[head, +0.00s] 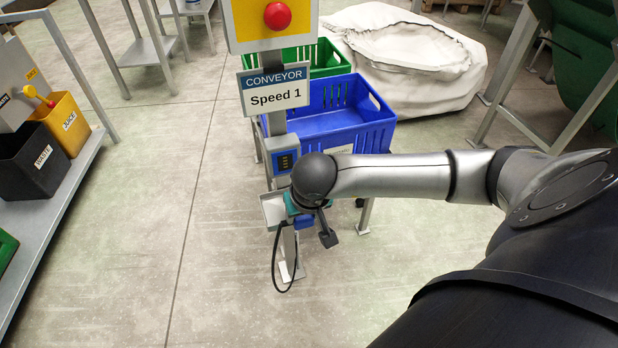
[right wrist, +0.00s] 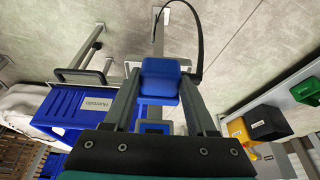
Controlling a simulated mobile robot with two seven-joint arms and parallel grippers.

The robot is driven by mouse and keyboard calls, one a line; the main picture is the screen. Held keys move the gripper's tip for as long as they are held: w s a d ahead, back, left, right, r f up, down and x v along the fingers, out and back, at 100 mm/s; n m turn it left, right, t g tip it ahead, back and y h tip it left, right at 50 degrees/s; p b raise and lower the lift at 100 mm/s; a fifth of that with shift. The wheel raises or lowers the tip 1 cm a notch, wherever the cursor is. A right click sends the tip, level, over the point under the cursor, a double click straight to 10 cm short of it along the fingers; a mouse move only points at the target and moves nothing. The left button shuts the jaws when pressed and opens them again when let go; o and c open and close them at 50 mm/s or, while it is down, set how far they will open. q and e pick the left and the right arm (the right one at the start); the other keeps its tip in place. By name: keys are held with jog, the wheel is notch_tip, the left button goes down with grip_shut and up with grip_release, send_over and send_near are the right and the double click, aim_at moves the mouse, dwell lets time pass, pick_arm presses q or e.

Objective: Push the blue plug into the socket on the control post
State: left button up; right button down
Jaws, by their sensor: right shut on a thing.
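The control post (head: 272,65) stands upright, with a yellow box and red button at its top. A blue-framed socket box (head: 284,162) with a dark face is mounted on it below the sign. My right gripper (head: 309,226) is just below and right of that box, partly hidden by my own wrist. It is shut on the blue plug (head: 304,222). In the right wrist view the plug (right wrist: 160,82) sits between the two grey fingers, and part of a blue frame (right wrist: 153,127) shows beyond it. The plug is apart from the socket box. My left gripper is out of view.
A black cable (head: 274,268) hangs in a loop below the plug. A small pale tray (head: 272,210) is on the post beside my gripper. A blue crate (head: 340,125) stands close behind. A shelf with bins (head: 60,125) is at left; floor between is clear.

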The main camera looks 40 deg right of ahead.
jog(key=shift+w+d+r+p, duration=0.15)
jog(key=shift+w+r+p, duration=0.1)
jog(key=shift+w+r, duration=0.35)
jog(key=shift+w+d+r+p, duration=0.15)
jog(key=shift+w+r+p, duration=0.15)
jog(key=shift+r, duration=0.5)
jog(key=shift+w+d+r+p, duration=0.15)
jog(key=shift+w+r+p, duration=0.1)
jog(key=shift+w+r, duration=0.35)
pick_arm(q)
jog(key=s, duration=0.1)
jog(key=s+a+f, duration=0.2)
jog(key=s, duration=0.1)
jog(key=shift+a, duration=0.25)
pick_arm(e)
jog(key=shift+s, duration=0.15)
